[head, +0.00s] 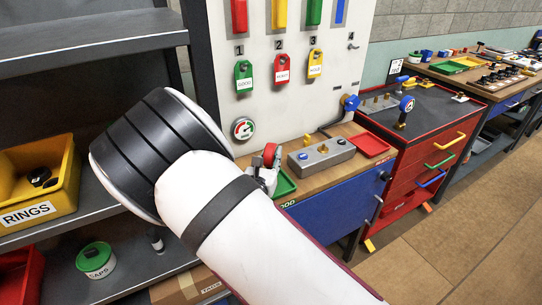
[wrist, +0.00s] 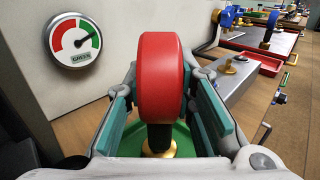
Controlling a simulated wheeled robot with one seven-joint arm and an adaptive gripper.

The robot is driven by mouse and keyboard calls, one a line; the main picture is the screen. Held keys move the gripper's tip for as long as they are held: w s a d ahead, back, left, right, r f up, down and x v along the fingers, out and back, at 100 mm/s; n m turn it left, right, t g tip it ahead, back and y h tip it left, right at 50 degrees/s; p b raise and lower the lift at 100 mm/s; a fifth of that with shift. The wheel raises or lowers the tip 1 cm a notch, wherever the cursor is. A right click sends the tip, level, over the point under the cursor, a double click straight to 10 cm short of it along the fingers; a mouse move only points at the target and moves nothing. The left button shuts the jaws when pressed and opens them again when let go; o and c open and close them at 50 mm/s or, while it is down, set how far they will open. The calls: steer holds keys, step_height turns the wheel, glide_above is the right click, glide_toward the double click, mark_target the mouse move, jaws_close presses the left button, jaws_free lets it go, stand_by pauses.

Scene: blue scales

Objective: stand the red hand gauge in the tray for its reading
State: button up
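The red hand gauge (wrist: 160,75) shows edge-on as an upright red disc in the wrist view, above a brass and black stem. Its foot is hidden behind my gripper. The green tray (wrist: 187,145) lies below and behind the stem. My gripper (wrist: 161,88) has its teal-padded fingers on both sides of the gauge, with narrow gaps beside the disc; it looks open around it. In the head view the gauge (head: 270,153) and my gripper (head: 264,176) show just past my arm, and the green tray (head: 286,184) is partly hidden.
A wall dial (wrist: 74,41) labelled GREEN has its needle toward the green part. A grey block with knobs (head: 321,156) and a red tray (head: 371,145) stand to the right on the bench. The tag board (head: 300,100) rises behind. A shelf stands at left.

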steer(key=o, duration=0.3)
steer(key=shift+r, duration=0.15)
steer(key=s, duration=0.4)
steer(key=s+a, duration=0.1)
steer(key=s, duration=0.3)
steer(key=s+a, duration=0.1)
steer(key=s, duration=0.2)
steer(key=shift+s+a, duration=0.1)
steer(key=shift+s, duration=0.3)
stand_by(0.8)
